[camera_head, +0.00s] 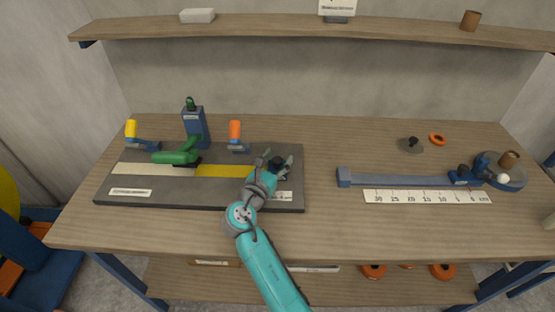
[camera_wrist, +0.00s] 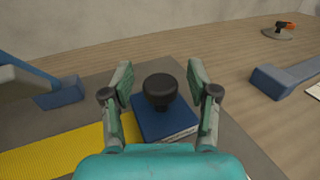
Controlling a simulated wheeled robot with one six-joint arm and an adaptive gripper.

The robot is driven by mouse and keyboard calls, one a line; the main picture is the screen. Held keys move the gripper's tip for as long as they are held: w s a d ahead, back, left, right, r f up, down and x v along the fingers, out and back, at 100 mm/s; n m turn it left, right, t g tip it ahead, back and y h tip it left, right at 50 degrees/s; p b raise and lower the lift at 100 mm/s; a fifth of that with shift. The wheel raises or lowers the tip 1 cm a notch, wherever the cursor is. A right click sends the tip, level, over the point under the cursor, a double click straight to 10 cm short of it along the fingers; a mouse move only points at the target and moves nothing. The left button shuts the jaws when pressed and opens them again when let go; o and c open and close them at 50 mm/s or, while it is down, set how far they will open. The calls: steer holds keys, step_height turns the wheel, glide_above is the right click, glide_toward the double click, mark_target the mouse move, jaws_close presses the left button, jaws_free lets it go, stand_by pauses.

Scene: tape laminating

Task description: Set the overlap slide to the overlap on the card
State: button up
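A blue block (camera_wrist: 165,124) with a round black knob (camera_wrist: 160,90) sits on the dark board (camera_head: 120,188), beside the yellow strip's right end. My gripper (camera_wrist: 160,78) is open, one finger each side of the knob with gaps showing; it also shows over the board's right part in the head view (camera_head: 277,161) and mostly hides the block there. Another blue slider (camera_head: 461,177) with a dark knob sits near the right end of a long rail (camera_head: 400,180) above a printed cm scale (camera_head: 425,197). A white card (camera_head: 337,6) stands on the shelf, cut off and unreadable.
The yellow strip (camera_head: 222,171) meets a cream strip (camera_head: 140,168) on the board. Bare table lies between board and rail.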

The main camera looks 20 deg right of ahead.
steer(key=v, duration=1.2)
stand_by(0.3)
